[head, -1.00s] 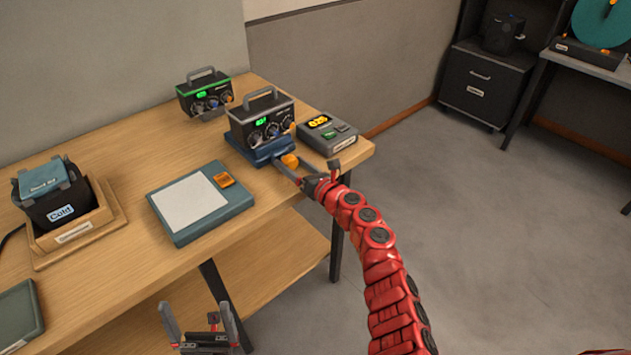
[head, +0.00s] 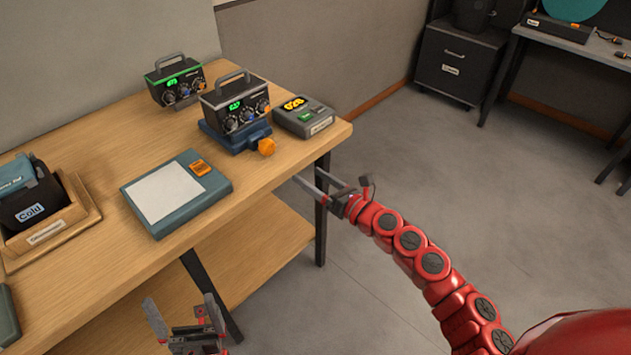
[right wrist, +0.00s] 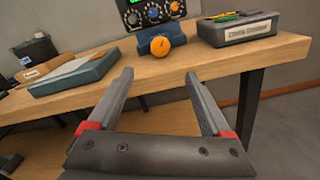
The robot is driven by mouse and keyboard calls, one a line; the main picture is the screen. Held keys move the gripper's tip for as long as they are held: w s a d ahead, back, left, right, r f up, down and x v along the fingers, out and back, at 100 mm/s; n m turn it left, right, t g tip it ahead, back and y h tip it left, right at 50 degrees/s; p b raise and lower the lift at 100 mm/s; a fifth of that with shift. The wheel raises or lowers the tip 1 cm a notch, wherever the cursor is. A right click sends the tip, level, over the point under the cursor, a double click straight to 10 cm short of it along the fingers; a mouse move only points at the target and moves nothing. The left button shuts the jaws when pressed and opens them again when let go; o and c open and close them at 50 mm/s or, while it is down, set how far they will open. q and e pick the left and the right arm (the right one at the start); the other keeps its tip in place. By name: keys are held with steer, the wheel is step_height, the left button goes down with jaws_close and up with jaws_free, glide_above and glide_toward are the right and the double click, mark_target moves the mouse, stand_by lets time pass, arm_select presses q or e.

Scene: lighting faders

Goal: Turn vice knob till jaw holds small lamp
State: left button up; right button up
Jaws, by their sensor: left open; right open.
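The blue vice (head: 222,139) stands near the table's right end, with its orange knob (head: 266,147) facing the front edge. The knob (right wrist: 161,53) and blue vice body (right wrist: 154,35) also show in the right wrist view. A dark box with a handle, dials and a green display (head: 235,104) sits at the vice. I cannot tell whether the jaw touches it, and I see no plainer small lamp. My right gripper (head: 307,176) is open and empty, off the table edge and short of the knob. My left gripper (head: 181,300) is open and empty, low before the table.
A similar green-trimmed box (head: 174,80) stands behind to the left. A teal pad with a white sheet (head: 175,190) and a wooden tray (head: 80,206) lie left. The table front before the knob is clear.

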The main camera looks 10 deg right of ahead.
mark_target(270, 150)
steer(key=shift+s+d, duration=0.2)
steer(key=shift+s, duration=0.1)
steer(key=shift+f, duration=0.1)
steer(key=w+a+n, duration=0.2)
steer(key=w+a, duration=0.1)
steer(key=w, duration=0.1)
steer(key=w+a+n, duration=0.2)
steer(key=w+a, duration=0.2)
steer(key=w, duration=0.1)
steer(key=w+a+n+b, duration=0.1)
steer(key=w+a, duration=0.2)
steer(key=w, duration=0.2)
steer(key=shift+w+a+n, duration=0.1)
steer(key=shift+a+n, duration=0.05)
steer(key=shift+n, duration=0.25)
stand_by(0.4)
jaws_close()
stand_by(0.4)
